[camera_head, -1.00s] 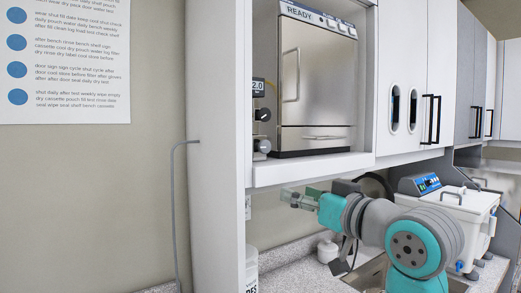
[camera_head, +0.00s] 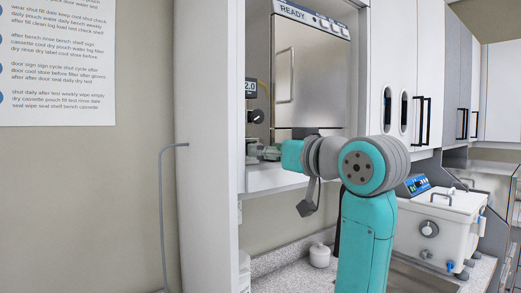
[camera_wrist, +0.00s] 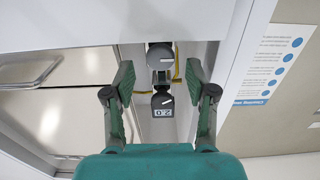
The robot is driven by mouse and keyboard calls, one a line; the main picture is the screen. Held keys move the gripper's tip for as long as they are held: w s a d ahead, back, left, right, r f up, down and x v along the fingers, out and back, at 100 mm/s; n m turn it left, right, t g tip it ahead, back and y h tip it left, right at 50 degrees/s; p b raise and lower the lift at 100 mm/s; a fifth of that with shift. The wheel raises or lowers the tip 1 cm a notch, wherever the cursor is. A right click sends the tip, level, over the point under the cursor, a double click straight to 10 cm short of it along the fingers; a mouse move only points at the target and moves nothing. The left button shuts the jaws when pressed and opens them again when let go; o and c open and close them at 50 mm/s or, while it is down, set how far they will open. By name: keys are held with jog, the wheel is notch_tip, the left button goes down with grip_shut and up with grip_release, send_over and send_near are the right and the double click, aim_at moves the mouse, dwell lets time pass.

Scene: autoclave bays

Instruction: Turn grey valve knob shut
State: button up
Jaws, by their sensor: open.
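The grey valve knob (camera_wrist: 160,57) shows in the wrist view, above the midpoint between my fingertips. Its white mark runs roughly sideways. A dark knob (camera_wrist: 162,100) sits below it, next to the 2.0 display; in the head view this black knob (camera_head: 257,116) is clear under the display. My gripper (camera_wrist: 160,78) is open, one finger on each side of the knob column, with nothing held. I cannot tell how deep the fingers reach.
The steel autoclave (camera_head: 312,80) marked READY stands right of the knobs. The white cabinet side panel (camera_head: 208,110) is close on the left. The bay shelf edge (camera_head: 275,182) lies just below my gripper. A white bath unit (camera_head: 440,225) stands on the counter at right.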

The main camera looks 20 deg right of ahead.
aim_at(260, 167)
jog(key=shift+x, duration=1.55)
grip_shut()
